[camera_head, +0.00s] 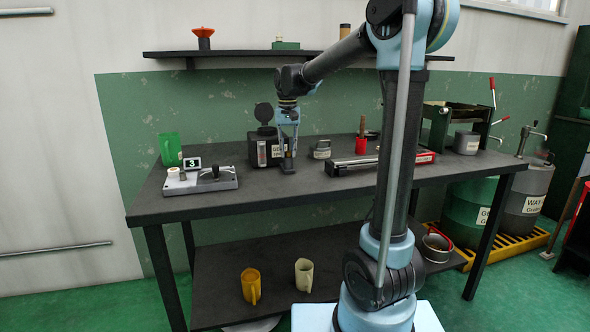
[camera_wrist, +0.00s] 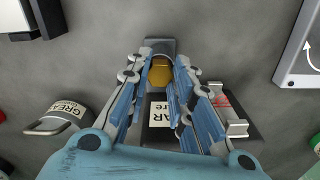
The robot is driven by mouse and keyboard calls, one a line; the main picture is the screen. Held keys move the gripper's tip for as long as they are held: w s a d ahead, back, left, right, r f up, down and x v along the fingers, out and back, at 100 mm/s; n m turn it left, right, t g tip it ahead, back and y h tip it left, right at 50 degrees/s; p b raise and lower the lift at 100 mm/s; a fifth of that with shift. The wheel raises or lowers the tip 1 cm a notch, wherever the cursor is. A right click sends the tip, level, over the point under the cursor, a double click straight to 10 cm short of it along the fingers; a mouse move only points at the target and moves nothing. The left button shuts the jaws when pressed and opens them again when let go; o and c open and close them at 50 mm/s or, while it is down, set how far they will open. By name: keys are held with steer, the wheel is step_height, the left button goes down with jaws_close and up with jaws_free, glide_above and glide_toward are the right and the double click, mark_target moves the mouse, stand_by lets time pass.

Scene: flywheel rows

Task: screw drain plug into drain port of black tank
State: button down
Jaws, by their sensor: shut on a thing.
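The black tank (camera_head: 256,152) stands on the workbench, with a round black lid raised on top and a pale label on its front. My gripper (camera_head: 289,153) points down at the tank's right front side. In the wrist view my gripper (camera_wrist: 161,66) is shut on a brass-yellow drain plug (camera_wrist: 160,76), seen between the fingertips. A dark grey block (camera_wrist: 160,46) lies just past the plug. The tank's label (camera_wrist: 160,113) shows between the fingers. The drain port is hidden, and I cannot tell whether the plug touches it.
A grey grease can (camera_head: 321,149) stands right of my gripper; it also shows in the wrist view (camera_wrist: 60,118). A grey fixture with a display (camera_head: 200,179) sits at left. The bench front between them is clear.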

steer(key=shift+w, duration=0.1)
steer(key=m, duration=0.5)
stand_by(0.4)
steer(key=shift+m, duration=0.3)
steer(key=m, duration=0.4)
steer(key=shift+d+m, duration=0.1)
steer(key=shift+m, duration=0.2)
steer(key=m, duration=0.5)
